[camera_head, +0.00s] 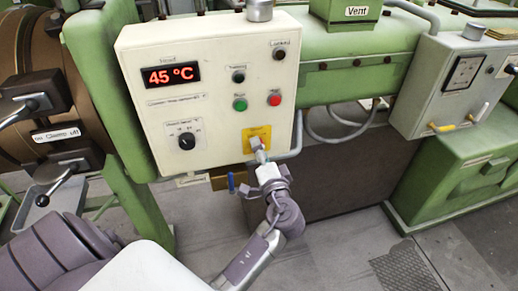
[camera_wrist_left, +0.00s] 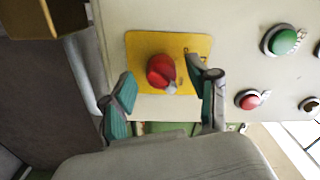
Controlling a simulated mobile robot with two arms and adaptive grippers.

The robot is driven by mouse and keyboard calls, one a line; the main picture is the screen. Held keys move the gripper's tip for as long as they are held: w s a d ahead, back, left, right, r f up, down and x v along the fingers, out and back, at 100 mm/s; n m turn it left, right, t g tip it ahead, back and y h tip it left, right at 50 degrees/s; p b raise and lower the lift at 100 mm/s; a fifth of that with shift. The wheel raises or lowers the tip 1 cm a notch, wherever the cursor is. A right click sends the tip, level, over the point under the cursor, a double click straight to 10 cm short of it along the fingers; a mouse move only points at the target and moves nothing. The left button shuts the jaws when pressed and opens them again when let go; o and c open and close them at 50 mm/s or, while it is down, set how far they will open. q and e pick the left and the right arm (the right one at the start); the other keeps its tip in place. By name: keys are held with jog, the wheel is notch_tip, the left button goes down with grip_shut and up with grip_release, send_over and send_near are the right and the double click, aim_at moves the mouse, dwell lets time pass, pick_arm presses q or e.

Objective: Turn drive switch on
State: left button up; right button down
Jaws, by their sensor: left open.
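A red rotary switch (camera_wrist_left: 161,70) sits on a yellow plate (camera_wrist_left: 140,45) on the pale control panel; the lettering on the plate is not readable. In the head view the yellow plate (camera_head: 249,132) is at the panel's lower right, and my gripper hides the switch. My left gripper (camera_head: 260,150) is right in front of the plate. In the left wrist view its open fingers (camera_wrist_left: 162,72) stand on either side of the red switch. I cannot tell whether they touch it. My right gripper is not in view.
The control panel (camera_head: 215,60) also carries a 45 °C display (camera_head: 171,75), a green button (camera_head: 240,104), a red button (camera_head: 274,99) and a black dial (camera_head: 187,141). A grey box with a gauge (camera_head: 463,72) is at the right. Grey floor is open below.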

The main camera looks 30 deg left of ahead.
pick_arm(q)
jog(key=v, duration=1.1)
